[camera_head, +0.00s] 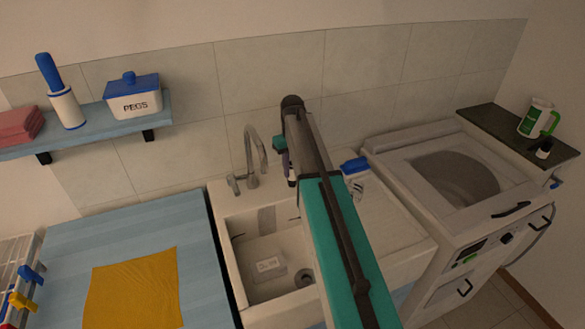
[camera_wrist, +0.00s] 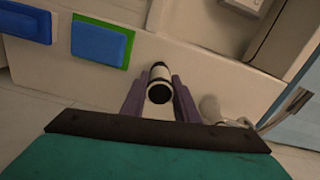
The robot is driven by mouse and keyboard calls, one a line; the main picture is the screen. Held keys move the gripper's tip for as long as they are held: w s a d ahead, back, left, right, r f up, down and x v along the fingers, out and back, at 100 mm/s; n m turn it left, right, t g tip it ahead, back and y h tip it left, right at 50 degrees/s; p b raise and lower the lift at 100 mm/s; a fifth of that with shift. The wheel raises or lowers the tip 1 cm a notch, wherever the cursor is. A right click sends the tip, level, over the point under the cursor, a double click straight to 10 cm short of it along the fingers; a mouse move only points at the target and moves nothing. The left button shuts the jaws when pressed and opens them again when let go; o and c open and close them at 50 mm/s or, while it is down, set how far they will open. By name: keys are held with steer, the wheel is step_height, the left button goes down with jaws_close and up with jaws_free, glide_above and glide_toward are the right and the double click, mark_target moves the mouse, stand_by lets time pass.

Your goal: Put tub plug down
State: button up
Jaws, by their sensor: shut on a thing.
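My gripper (camera_wrist: 158,88) is shut on a small white cylinder with black ends, which I take to be the tub plug (camera_wrist: 159,82). Its purple fingers stand on either side of it in the wrist view. In the head view my teal arm reaches over the sink to its back edge, and the gripper (camera_head: 287,165) is mostly hidden behind the arm. The plug is held over or near the pale ledge behind the basin; I cannot tell whether it touches. The white sink (camera_head: 228,240) has a dark round drain (camera_head: 303,277) at the basin bottom.
The tap (camera_head: 252,160) stands left of my gripper. A soap bar (camera_head: 268,265) lies in the basin. A yellow cloth (camera_head: 135,290) covers part of the blue counter.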

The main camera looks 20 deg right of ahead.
steer(key=o, duration=1)
steer(key=shift+f, duration=0.1)
steer(key=shift+r, duration=0.25)
step_height(320, 180, up, 11)
steer(key=b, duration=0.3)
steer(key=shift+f, duration=0.15)
steer(key=shift+r, duration=0.55)
steer(key=shift+s, duration=0.1)
